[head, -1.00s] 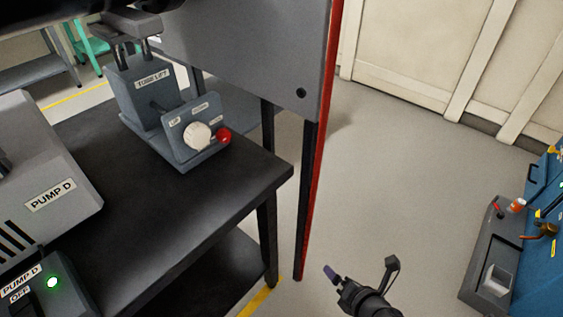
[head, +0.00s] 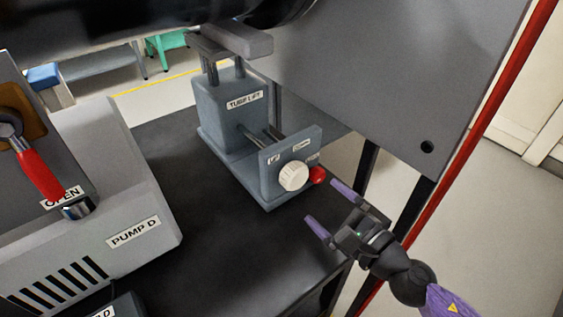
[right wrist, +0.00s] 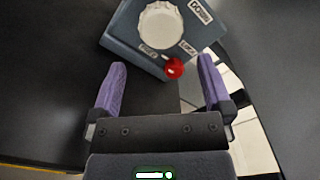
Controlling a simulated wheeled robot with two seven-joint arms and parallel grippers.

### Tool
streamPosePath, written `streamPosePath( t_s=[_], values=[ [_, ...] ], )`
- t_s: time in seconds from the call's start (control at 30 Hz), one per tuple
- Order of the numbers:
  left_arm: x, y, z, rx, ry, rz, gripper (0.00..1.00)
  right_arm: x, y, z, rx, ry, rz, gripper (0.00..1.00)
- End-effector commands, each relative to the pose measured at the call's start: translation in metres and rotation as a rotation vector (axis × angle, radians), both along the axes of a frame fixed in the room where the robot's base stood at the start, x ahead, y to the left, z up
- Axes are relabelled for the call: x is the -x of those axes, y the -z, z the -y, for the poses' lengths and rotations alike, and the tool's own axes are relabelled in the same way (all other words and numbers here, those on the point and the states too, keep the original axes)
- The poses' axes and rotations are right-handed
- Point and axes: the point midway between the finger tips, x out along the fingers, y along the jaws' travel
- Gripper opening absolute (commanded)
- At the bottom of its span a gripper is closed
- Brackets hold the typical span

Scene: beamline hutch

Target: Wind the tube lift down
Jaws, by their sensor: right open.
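The tube lift (head: 228,112) is a grey-blue block on the black table, with a lift head holding up under a dark tube. Its front panel (head: 272,184) carries a white ribbed knob (head: 293,176) and a red ball (head: 318,175) to the knob's right. My right gripper (head: 330,204) is open and empty, its purple fingers pointing at the panel from the lower right, apart from the knob. In the right wrist view the knob (right wrist: 160,25) and the red ball (right wrist: 174,68) lie ahead of the open fingers (right wrist: 160,82). My left gripper is not in view.
A grey panel (head: 385,60) with a red edge post (head: 480,115) is behind and right of my right gripper. The black tabletop (head: 240,255) before the lift is bare.

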Motion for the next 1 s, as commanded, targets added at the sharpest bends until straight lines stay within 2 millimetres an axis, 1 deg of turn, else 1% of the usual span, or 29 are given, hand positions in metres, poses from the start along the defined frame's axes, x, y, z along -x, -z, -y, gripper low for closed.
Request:
streamPosePath(
  t_s=[0.07,0.2,0.3,0.4,0.53,0.8,0.87,0.9,0.97,1.0],
  values=[
    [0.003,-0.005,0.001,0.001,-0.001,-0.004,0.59,-0.013,-0.004,-0.009,-0.003,0.001,0.005,1.0],
    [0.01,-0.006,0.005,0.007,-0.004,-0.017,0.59,-0.041,-0.002,-0.029,-0.002,0.001,0.003,1.0],
    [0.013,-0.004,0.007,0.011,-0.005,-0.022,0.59,-0.056,-0.001,-0.04,-0.002,0.001,0.001,1.0],
    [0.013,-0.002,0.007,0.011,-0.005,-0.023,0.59,-0.066,0.0,-0.048,-0.003,0.001,-0.001,1.0],
    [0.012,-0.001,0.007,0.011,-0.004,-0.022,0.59,-0.073,0.0,-0.053,-0.003,0.001,-0.002,1.0],
    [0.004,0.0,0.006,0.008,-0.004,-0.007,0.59,-0.075,0.0,-0.054,-0.003,0.001,-0.003,1.0],
    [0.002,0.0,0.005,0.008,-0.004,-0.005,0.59,-0.075,0.0,-0.054,-0.003,0.001,-0.002,0.87],
    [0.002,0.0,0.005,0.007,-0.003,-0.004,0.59,-0.075,0.0,-0.054,-0.003,0.001,-0.002,0.79],
    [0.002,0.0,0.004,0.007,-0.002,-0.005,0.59,-0.074,0.0,-0.054,-0.003,0.001,-0.002,0.66],
    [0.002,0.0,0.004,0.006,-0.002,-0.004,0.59,-0.074,0.0,-0.054,-0.003,0.001,-0.002,0.58]
  ],
)
